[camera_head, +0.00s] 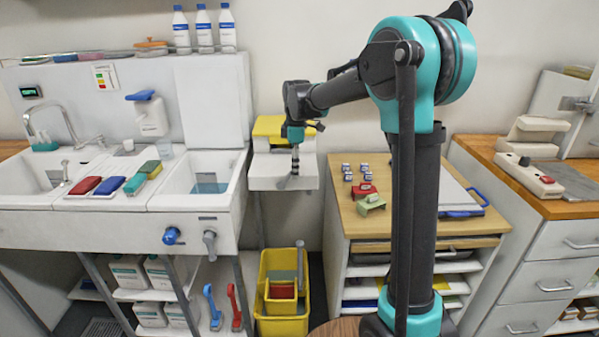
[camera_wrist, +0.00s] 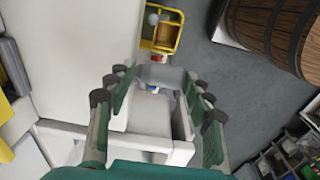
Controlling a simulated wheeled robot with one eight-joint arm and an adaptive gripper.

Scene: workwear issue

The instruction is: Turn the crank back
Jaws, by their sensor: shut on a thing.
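My gripper (camera_head: 289,178) points down in front of a white unit with a yellow top (camera_head: 270,130), beside the right sink. In the wrist view, the fingers of my gripper (camera_wrist: 158,82) stand on both sides of a grey piece, which I take for the crank handle (camera_wrist: 162,76). My gripper is shut on it. A white part (camera_wrist: 150,113) of the unit lies below and between the fingers. In the head view the crank is mostly hidden by my gripper, so its angle cannot be told.
A yellow bucket (camera_head: 261,323) stands on the floor below the unit. A wooden barrel (camera_wrist: 268,32) stands to the right in the wrist view. A blue knob (camera_head: 171,235) and a grey lever (camera_head: 210,243) stick out from the sink front. A wooden-topped cabinet (camera_head: 350,222) stands close on the right.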

